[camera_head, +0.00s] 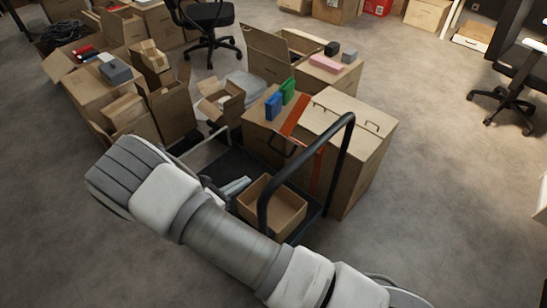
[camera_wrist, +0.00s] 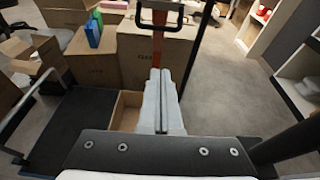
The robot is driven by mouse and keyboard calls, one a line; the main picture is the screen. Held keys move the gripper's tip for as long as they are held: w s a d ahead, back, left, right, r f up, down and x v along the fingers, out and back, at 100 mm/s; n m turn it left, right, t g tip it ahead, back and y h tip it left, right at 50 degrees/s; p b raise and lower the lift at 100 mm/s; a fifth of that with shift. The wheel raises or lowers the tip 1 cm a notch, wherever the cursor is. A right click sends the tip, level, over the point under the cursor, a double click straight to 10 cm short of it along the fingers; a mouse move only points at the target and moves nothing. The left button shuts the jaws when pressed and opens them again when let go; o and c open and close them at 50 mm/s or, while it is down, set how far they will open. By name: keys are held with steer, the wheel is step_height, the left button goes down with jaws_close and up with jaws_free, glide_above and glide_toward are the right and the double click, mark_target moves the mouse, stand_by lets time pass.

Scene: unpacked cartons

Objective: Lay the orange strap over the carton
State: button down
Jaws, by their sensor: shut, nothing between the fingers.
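The orange strap (camera_head: 297,115) lies across the top of the carton group, beside the carton with dark handles (camera_head: 350,116). An orange length also hangs down the front, partly behind the black trolley handle. The wrist view shows a hanging part of the strap (camera_wrist: 157,45) against the front of a printed carton (camera_wrist: 135,62), beyond my fingertips. My gripper (camera_head: 236,187) is low over the trolley, apart from the strap. In the wrist view its fingers (camera_wrist: 159,78) are together and empty. The strap's ends are not clearly visible.
The black trolley handle (camera_head: 345,155) rises in front of the cartons. A small open box (camera_head: 283,213) stands on the trolley deck beside my gripper. Blue (camera_head: 273,105) and green (camera_head: 288,91) boxes stand left of the strap.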

steer(key=w+d+b, duration=0.2)
steer(key=w+d, duration=0.7)
steer(key=shift+w+f, duration=0.2)
steer(key=shift+f, duration=0.2)
stand_by(0.4)
